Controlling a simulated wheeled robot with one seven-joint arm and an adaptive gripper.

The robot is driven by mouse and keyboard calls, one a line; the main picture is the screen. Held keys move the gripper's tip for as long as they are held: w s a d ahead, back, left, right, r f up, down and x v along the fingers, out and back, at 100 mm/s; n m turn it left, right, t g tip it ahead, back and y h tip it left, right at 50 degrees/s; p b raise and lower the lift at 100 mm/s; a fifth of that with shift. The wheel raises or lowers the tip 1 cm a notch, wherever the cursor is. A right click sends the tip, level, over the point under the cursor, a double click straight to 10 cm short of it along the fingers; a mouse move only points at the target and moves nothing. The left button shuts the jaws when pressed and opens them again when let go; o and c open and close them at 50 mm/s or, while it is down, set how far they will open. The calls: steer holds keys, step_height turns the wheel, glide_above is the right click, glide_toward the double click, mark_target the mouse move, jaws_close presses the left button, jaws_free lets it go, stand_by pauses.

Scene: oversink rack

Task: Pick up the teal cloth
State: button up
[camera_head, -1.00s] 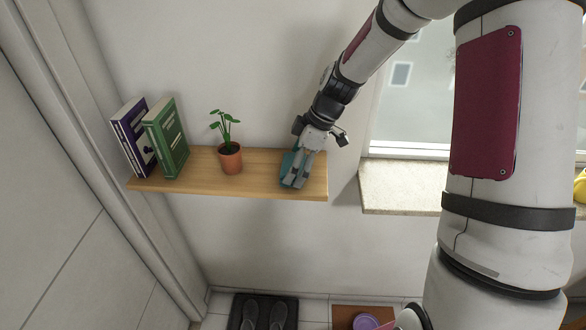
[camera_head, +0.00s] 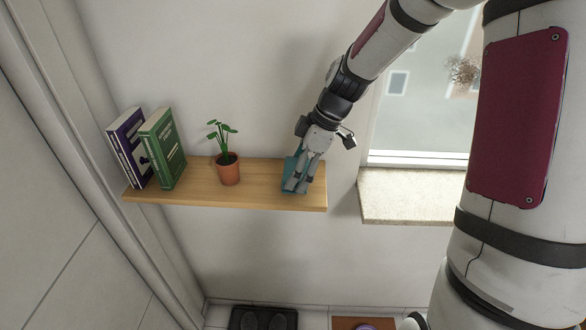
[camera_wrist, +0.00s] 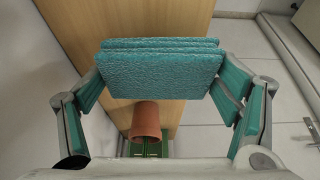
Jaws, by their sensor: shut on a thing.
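The teal cloth (camera_wrist: 160,72) is folded into a few layers. In the wrist view it spans the space between my two fingers, with its ends against them. My gripper (camera_wrist: 163,85) is shut on it. In the head view my gripper (camera_head: 297,187) points down over the right end of the wooden shelf (camera_head: 258,190). Part of the teal cloth (camera_head: 288,174) shows beside and behind the fingers there, and the rest is hidden by them. I cannot tell whether the cloth touches the shelf.
A potted plant in a terracotta pot (camera_head: 228,170) stands mid-shelf, left of my gripper. A green book (camera_head: 163,150) and a purple book (camera_head: 127,148) stand at the left end. A stone window sill (camera_head: 405,195) lies to the right, past a gap. The wall is close behind.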

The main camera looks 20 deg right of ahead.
steer(key=s+d+r+p, duration=0.1)
steer(key=s, duration=1.2)
steer(key=shift+s+d+r+p, duration=0.2)
steer(key=shift+s+d+p, duration=0.05)
steer(key=shift+d+p, duration=0.05)
steer(key=o, duration=0.5)
steer(key=shift+c, duration=0.2)
steer(key=c, duration=0.5)
steer(key=shift+d, duration=0.1)
